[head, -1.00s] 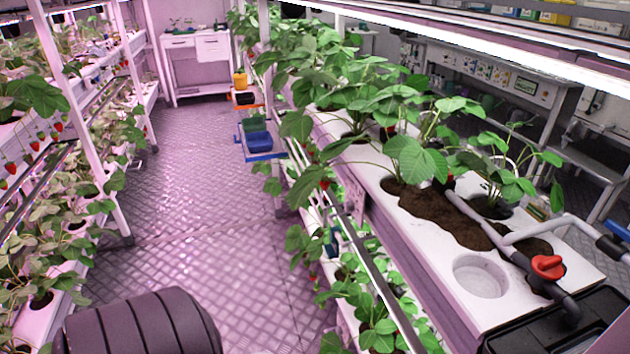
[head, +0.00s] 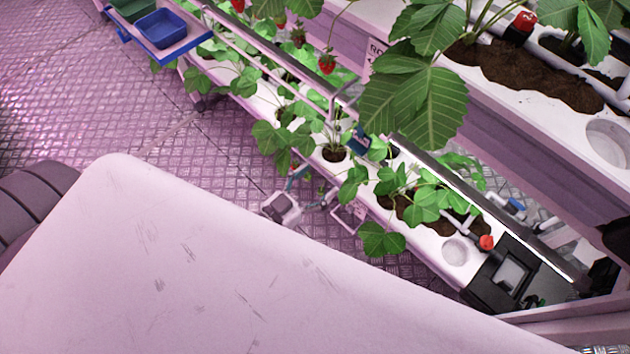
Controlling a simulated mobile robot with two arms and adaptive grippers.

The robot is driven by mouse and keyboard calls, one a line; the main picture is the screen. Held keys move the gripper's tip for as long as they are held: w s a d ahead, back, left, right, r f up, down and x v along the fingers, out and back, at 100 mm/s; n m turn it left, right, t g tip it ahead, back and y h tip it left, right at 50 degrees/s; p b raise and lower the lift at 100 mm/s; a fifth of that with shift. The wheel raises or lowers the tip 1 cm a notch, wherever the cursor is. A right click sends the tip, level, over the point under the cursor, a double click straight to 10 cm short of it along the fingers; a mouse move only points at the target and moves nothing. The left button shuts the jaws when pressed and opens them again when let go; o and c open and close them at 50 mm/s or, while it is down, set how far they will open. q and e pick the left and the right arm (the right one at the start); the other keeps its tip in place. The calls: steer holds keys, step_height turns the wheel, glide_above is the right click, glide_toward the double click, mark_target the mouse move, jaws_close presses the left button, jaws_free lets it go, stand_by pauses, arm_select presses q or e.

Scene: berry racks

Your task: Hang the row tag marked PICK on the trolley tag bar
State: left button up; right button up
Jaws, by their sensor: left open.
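No tag reading PICK can be made out in the head view. A pale sign with the letters "RO" (head: 375,54) is fixed to the upper rack's side, partly behind a leaf. My left gripper (head: 314,184) is small, low beside the lower planter's aisle side. Its fingers are apart, and I see nothing held between them. A pale square outline (head: 346,217) shows close to its right; I cannot tell what it is. The trolley tag bar cannot be made out. My right gripper is not in view.
The lower planter (head: 399,220) with strawberry plants runs diagonally beside the gripper; leaves hang close by. A small dark blue item (head: 358,140) is by its rail. A blue tray (head: 186,42) with bins stands upper left. The metal floor (head: 105,105) is clear at left.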

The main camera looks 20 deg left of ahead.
mark_target(354, 150)
arm_select(q)
steer(key=b+x, duration=0.2)
steer(key=x, duration=0.4)
steer(key=shift+w+d+f, duration=0.1)
steer(key=shift+w+d, duration=0.05)
steer(key=shift+w, duration=0.05)
steer(key=x, duration=0.3)
steer(key=shift+w+d+b, duration=0.15)
steer(key=shift+w+b, duration=0.2)
steer(key=shift+w+d, duration=0.2)
steer(key=shift+w, duration=0.35)
steer(key=shift+w+d, duration=0.1)
steer(key=shift+w, duration=0.15)
steer(key=shift+c, duration=1)
steer(key=c, duration=0.8)
steer(key=shift+c, duration=0.2)
